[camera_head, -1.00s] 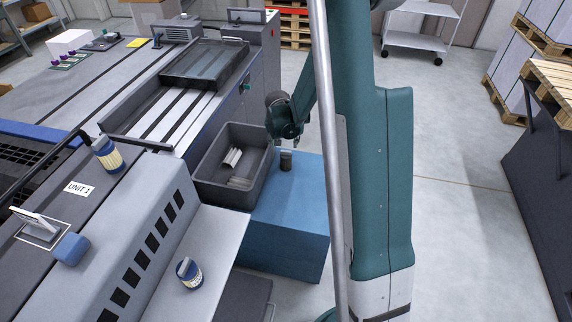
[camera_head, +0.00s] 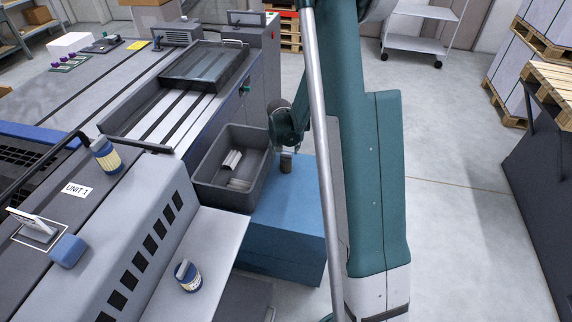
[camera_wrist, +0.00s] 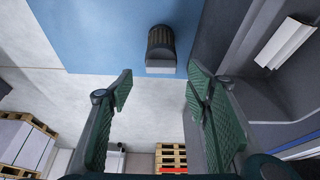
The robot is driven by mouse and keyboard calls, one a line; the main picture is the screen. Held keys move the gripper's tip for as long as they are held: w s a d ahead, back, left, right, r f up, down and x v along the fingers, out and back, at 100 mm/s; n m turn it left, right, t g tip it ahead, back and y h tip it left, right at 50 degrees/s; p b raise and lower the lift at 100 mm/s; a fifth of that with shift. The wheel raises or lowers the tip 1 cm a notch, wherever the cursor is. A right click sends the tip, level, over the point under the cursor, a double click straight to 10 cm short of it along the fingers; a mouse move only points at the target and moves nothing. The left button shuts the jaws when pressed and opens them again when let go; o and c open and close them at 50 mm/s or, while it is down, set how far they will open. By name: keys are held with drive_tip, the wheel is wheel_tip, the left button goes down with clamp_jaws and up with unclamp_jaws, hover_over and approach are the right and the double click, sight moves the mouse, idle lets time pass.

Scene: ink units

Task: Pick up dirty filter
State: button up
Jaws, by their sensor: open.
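The dirty filter, a small dark ribbed cylinder with a pale grey end, stands on a blue box (camera_head: 285,228). I see the filter (camera_head: 286,166) in the head view just below my wrist. In the wrist view the filter (camera_wrist: 161,40) is at the upper middle, beyond the fingertips and roughly in line with the gap between them. My gripper (camera_wrist: 160,88) is open and empty, with green ribbed finger pads. The fingers appear apart from the filter. In the head view my arm hides most of the gripper.
A dark grey open bin (camera_head: 207,198) with white pieces inside stands close left of the filter. The grey press with its UNIT 1 label (camera_head: 78,190) fills the left.

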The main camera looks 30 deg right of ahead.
sight(286, 153)
drive_tip(key=shift+f, duration=0.15)
drive_tip(key=b+x, duration=0.1)
drive_tip(key=x, duration=0.2)
drive_tip(key=shift+a+f, duration=0.15)
drive_tip(key=shift+f, duration=0.1)
drive_tip(key=shift+b+x, duration=0.45)
drive_tip(key=shift+x, duration=0.4)
drive_tip(key=c, duration=1.2)
drive_tip(key=shift+r, duration=0.15)
drive_tip(key=shift+r+p, duration=1.4)
drive_tip(key=shift+r, duration=3.55)
